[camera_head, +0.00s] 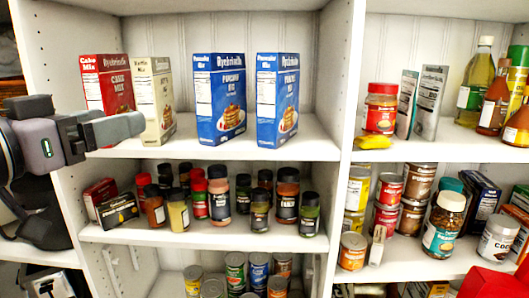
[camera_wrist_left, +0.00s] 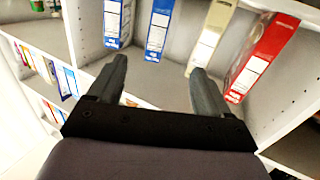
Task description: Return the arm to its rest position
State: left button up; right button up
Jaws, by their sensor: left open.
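My left arm comes in from the left in the head view. Its gripper (camera_head: 138,125) is in front of the left shelf unit, over the left part of the upper shelf's front edge. In the left wrist view the two fingers of the gripper (camera_wrist_left: 158,68) stand wide apart with nothing between them. The fingers overlap the red cake mix box (camera_head: 107,84) and the cream muffin mix box (camera_head: 153,97) in the head view. My right gripper is in neither view.
Two blue pancake mix boxes (camera_head: 219,100) (camera_head: 277,100) stand on the upper shelf (camera_head: 190,146). Spice jars (camera_head: 219,196) crowd the shelf below. A white upright panel (camera_head: 340,110) divides the units. Bottles (camera_head: 476,85) and jars (camera_head: 444,225) fill the right unit.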

pick_arm(q)
jog(key=w+f+n+g+p, duration=0.1)
jog(key=w+f, duration=0.2)
jog(key=f, duration=0.4)
jog(key=w+f+p, duration=0.1)
jog(key=w+f, duration=0.2)
jog(key=f, duration=0.5)
notch_tip(320, 180, down, 15)
jog(key=s+n+g+y, duration=0.1)
jog(key=s+n+y, duration=0.1)
jog(key=y, duration=0.1)
jog(key=s+f+g+y+p, duration=0.2)
jog(key=s+f+g, duration=0.1)
jog(key=s+f, duration=1.6)
notch_tip(320, 180, down, 3)
jog(key=shift+s+d+f+m+g+p, duration=0.1)
jog(key=shift+s+d+m+g+p, duration=0.2)
jog(key=shift+m+g, duration=0.1)
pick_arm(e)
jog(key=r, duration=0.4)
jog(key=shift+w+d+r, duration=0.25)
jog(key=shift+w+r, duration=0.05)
pick_arm(q)
jog(key=shift+w+d, duration=0.1)
jog(key=shift+w, duration=0.1)
